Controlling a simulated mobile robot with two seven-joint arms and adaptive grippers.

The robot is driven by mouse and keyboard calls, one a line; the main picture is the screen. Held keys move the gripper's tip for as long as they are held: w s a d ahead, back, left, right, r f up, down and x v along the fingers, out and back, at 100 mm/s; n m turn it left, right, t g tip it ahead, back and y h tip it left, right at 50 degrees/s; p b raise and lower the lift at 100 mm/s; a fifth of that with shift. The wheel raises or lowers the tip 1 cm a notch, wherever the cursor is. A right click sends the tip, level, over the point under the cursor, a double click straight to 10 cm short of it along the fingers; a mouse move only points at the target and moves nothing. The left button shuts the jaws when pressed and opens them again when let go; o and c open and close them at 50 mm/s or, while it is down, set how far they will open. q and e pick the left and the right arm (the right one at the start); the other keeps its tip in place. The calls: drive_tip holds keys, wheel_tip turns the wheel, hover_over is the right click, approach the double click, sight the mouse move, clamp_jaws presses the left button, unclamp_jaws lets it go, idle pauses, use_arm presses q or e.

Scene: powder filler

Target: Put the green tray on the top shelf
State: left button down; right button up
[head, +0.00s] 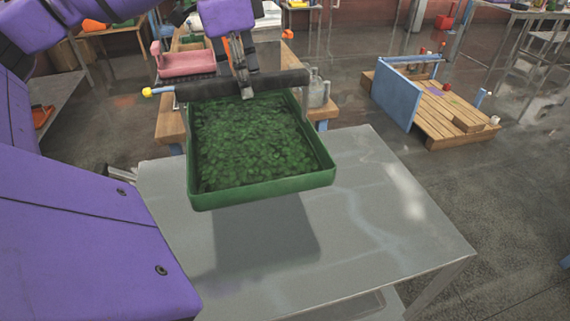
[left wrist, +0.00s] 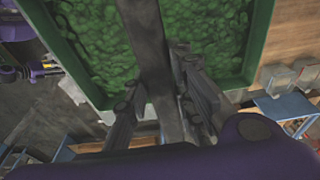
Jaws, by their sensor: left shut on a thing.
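The green tray (head: 262,186) is held in the air above a grey metal table, roughly level, filled with green leafy-looking pieces. A dark bar-shaped handle (head: 200,90) runs along its far side. My left gripper (head: 246,92) is shut on this handle. In the left wrist view the gripper's fingers (left wrist: 160,115) close around a dark bar, with the green tray (left wrist: 258,50) beyond them. My right gripper does not show. A top shelf cannot be made out with certainty.
The grey metal table (head: 390,220) below the tray is bare apart from the tray's shadow, and has a lower level under its front edge. Behind it are a wooden bench with a pink object (head: 185,60) and a clear container (head: 319,88). A wooden pallet (head: 440,115) with a blue panel is at right.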

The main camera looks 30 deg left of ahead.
use_arm(q)
drive_tip(key=s+d+f, duration=0.1)
drive_tip(key=d+f, duration=0.1)
drive_tip(key=d, duration=0.3)
hover_over(285, 163)
drive_tip(key=a, duration=0.2)
wheel_tip(285, 163, down, 5)
drive_tip(key=shift+d+r, duration=0.1)
drive_tip(key=shift+d, duration=0.05)
drive_tip(key=shift+s+d+f, duration=0.1)
drive_tip(key=shift+d+f, duration=0.4)
drive_tip(key=shift+f, duration=0.1)
drive_tip(key=f, duration=0.3)
drive_tip(key=shift+d+f, duration=0.2)
drive_tip(key=shift+f, duration=0.1)
drive_tip(key=c, duration=1.5)
unclamp_jaws()
drive_tip(key=shift+s, duration=0.1)
